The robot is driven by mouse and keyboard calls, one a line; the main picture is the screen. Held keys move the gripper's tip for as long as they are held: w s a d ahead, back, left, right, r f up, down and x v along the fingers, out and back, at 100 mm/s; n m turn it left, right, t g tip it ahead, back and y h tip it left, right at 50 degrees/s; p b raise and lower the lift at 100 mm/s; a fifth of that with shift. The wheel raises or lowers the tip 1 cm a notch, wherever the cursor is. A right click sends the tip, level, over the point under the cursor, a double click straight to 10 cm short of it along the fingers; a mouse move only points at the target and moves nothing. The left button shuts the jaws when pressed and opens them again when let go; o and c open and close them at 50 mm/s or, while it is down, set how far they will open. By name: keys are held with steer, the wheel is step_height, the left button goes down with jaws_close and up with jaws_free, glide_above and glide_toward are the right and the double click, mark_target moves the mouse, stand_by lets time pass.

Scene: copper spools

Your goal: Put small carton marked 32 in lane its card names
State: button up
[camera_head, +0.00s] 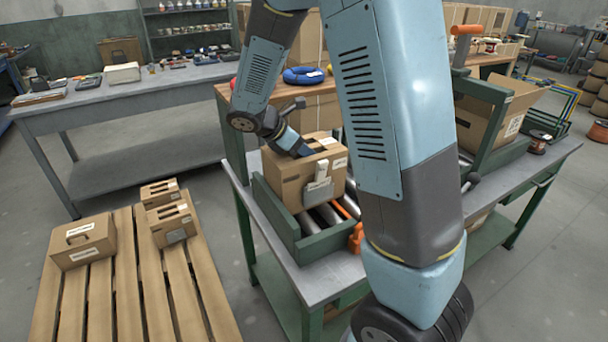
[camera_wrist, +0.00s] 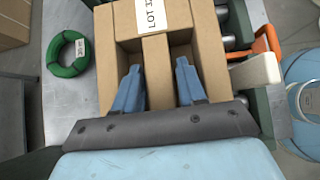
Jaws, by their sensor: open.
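A brown carton (camera_head: 300,185) sits on the roller bench, between low green side walls (camera_head: 270,215). Its front carries a grey patch and pale cards (camera_head: 319,190); their writing is too small to read. My gripper (camera_head: 303,150) is at its top. In the wrist view the gripper (camera_wrist: 157,68) is open, its blue fingers in the two top slots of the carton (camera_wrist: 210,45), one on each side of the middle strip (camera_wrist: 156,75). The fingers appear apart from the strip. A top label (camera_wrist: 163,15) reads "LOT", the rest cut off. I see no readable 32.
Several cartons (camera_head: 82,243) stand on a wooden pallet (camera_head: 128,290) at left. A blue coil (camera_head: 292,78) lies behind the carton, and a green coil (camera_wrist: 52,58) left of it in the wrist view. An orange part (camera_head: 357,238) is close by the rollers. A tilted open carton (camera_head: 490,110) stands at right.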

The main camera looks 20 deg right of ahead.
jaws_close()
stand_by(0.3)
steer(key=shift+r, duration=0.1)
stand_by(1.0)
